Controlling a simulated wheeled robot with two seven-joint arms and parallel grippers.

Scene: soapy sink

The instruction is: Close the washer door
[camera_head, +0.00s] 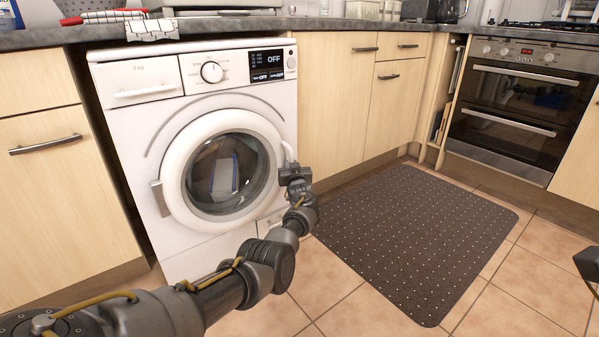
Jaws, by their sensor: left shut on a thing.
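The white washer (121,120) stands under the counter. Its round door has a thick white rim (176,190) and dark glass, with a white and blue item showing behind it. The hinge is at the door's left side and the handle (289,151) at its right. The door lies against or very near the front; I cannot tell if it is latched. My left gripper (291,168) is shut on the handle, and its fingers hide the lower part. A dark part at the right edge, possibly my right gripper (588,264), is cut off, so its jaws cannot be made out.
A dark dotted mat (415,235) lies on the tiled floor right of the washer. Wooden cabinets (335,90) flank the washer. A built-in oven (515,110) stands at the back right.

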